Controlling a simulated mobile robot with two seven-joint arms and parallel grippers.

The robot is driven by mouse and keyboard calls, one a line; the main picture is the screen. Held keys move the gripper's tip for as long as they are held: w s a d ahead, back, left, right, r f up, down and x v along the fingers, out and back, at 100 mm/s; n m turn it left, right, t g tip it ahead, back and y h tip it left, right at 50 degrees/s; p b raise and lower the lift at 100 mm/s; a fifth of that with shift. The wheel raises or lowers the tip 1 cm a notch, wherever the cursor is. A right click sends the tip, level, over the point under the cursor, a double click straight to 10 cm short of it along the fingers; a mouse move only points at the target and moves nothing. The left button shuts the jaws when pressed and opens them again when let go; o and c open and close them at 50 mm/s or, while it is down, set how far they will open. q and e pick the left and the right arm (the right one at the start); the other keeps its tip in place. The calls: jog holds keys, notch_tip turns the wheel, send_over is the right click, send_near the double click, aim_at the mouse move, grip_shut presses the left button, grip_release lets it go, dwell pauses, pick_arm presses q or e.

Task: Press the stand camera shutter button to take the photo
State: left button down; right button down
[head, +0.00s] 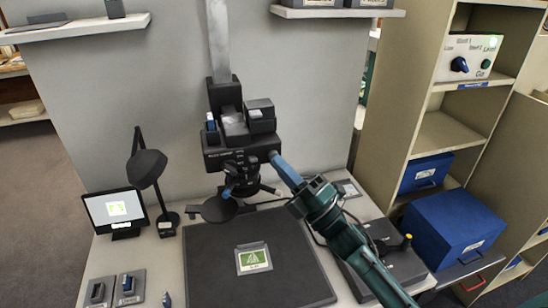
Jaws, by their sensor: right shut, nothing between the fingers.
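The black stand camera (226,157) hangs on a grey column against the wall, its lens pointing down over a dark base board (210,275). Small buttons show on its front, but I cannot tell which is the shutter button. My right gripper (274,158), with blue fingers, reaches in from the lower right. It is shut and empty, its tip at the right side of the camera's front. I cannot tell whether it touches the camera. A card with a green triangle picture (254,259) lies on the board below. My left gripper is not in view.
A small monitor (117,209) and a black desk lamp (149,168) stand at the left. Two small grey switch-like units (129,287) lie at front left. A dark box with a yellow-tipped lever (383,263) is at the right.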

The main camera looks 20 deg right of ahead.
jog(key=shift+w, duration=0.5)
dwell(0.7)
jog(key=shift+s, duration=0.9)
jog(key=s+p, duration=0.1)
jog(key=s, duration=0.4)
jog(key=shift+d+p, duration=0.1)
jog(key=shift+p, duration=0.2)
dwell(0.5)
